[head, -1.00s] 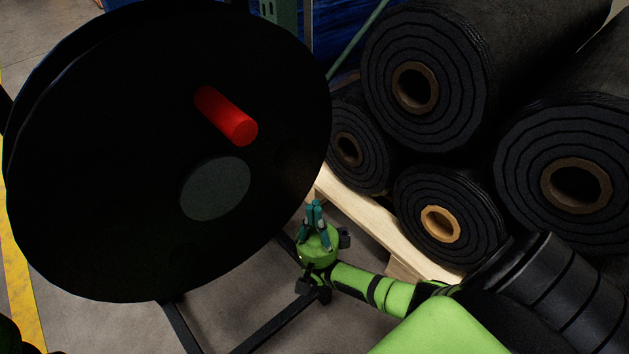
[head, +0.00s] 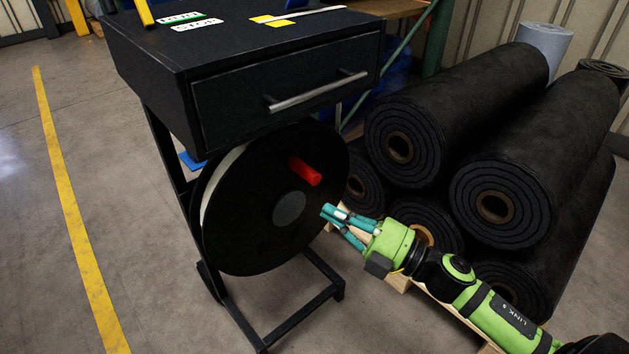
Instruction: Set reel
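The reel (head: 250,225) is a large black disc with a pale band showing at its left edge. It stands upright under a black drawer cabinet, on a dark frame. A red handle (head: 305,171) sticks out of its face, above a grey round hub (head: 289,208). My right gripper (head: 331,214) has teal fingers and a green body. It is just right of the reel's lower right rim in the picture, pointing left, and holds nothing that I can see. Whether its fingers are parted is unclear at this angle. My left gripper is not in view.
The drawer cabinet (head: 280,100) has a long metal handle (head: 315,92) and labels on top. Large black rolls (head: 470,110) are stacked on a wooden pallet (head: 398,280) at the right. The frame's foot (head: 300,318) juts forward. Floor at the left is open, with a yellow line (head: 80,230).

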